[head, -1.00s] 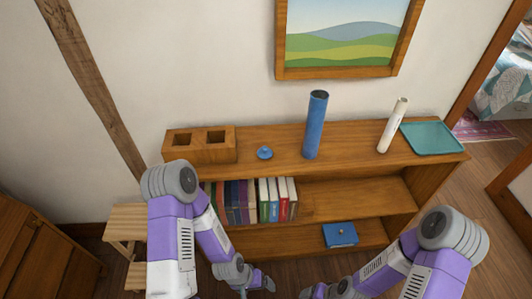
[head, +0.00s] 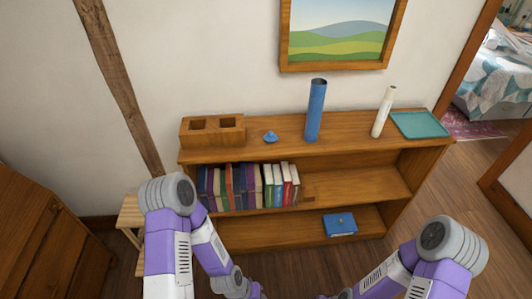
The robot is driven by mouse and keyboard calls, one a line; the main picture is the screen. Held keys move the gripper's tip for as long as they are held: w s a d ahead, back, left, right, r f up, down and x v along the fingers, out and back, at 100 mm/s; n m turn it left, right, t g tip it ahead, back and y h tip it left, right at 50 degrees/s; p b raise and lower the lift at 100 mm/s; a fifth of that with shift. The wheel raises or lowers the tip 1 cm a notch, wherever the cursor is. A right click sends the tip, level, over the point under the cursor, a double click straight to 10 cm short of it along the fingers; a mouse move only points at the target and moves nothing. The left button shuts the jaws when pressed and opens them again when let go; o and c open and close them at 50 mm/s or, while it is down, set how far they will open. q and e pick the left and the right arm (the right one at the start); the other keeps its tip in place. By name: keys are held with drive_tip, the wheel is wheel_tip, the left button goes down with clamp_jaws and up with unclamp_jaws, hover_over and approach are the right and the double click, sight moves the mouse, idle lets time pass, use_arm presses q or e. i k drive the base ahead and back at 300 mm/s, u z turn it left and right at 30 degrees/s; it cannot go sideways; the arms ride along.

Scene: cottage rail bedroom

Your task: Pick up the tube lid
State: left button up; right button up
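The tube lid, a small blue cap with a knob (head: 270,137), lies on the top of the wooden shelf unit (head: 290,148). It is between the wooden block with two square holes and the tall blue tube (head: 315,112), which stands upright with its dark open end up. Both of my arms come in at the bottom of the head view, well short of the lid. Both grippers are below the picture's edge, so their fingers are hidden.
The two-hole wooden block (head: 212,131) is at the top's left end. A white tube (head: 383,112) and a teal tray (head: 419,125) are at the right. Books (head: 250,187) fill the middle shelf's left. A blue box (head: 340,224) lies below. A wooden stool (head: 130,217) stands left.

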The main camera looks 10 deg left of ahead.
sight(270, 137)
drive_tip(key=z, duration=0.65)
drive_tip(key=i, duration=1)
drive_tip(key=u, duration=0.5)
